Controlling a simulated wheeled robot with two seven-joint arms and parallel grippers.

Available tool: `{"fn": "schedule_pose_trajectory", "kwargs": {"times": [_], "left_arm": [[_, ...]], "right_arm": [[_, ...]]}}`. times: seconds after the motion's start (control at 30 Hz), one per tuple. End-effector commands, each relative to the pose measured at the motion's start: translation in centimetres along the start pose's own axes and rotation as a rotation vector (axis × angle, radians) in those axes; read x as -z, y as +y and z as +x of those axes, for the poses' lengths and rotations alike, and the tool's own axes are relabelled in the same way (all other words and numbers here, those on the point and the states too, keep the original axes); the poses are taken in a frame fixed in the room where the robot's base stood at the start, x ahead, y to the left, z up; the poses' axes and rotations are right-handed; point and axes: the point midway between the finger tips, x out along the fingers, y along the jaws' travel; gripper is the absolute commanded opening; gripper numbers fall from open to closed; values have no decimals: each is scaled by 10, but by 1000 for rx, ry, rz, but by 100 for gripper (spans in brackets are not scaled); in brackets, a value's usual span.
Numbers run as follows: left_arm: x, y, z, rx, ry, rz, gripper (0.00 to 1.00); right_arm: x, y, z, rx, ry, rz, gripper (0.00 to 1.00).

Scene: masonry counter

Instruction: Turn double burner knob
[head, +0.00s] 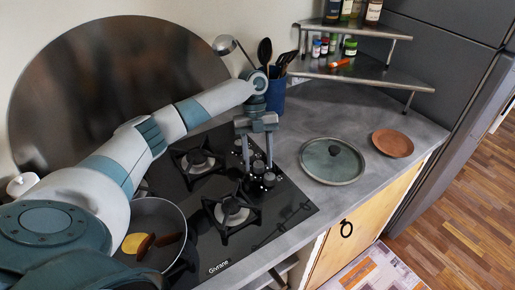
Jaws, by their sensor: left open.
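A black glass hob (275,225) is set in the grey counter, with a group of silver-topped knobs (258,168) towards its right side. Which of these is the double burner knob I cannot tell. My left arm reaches in from the left across the hob. Its gripper (258,163) points down over the knob group, open, with its fingertips close to the knobs. Whether the fingers touch or straddle a knob is too small to tell. They partly cover the knobs behind. My right gripper is not in view.
A pan with food (155,215) sits on the hob's left, partly behind my arm. A glass lid (332,161) and a brown plate (393,143) lie on the right counter. A blue utensil holder (275,97) stands behind the gripper, near a metal shelf (365,75).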

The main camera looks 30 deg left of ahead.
Motion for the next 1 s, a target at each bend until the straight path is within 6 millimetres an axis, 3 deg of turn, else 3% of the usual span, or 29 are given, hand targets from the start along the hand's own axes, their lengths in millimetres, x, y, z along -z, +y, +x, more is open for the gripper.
{"fn": "schedule_pose_trajectory", "kwargs": {"times": [0.33,0.67,1.0], "left_arm": [[-2,-1,-27,3,-3,0,46],[-2,0,-89,4,-3,-1,46],[-1,0,-139,1,-3,0,46]], "right_arm": [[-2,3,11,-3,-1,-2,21],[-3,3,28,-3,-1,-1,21],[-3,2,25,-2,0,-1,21]]}}
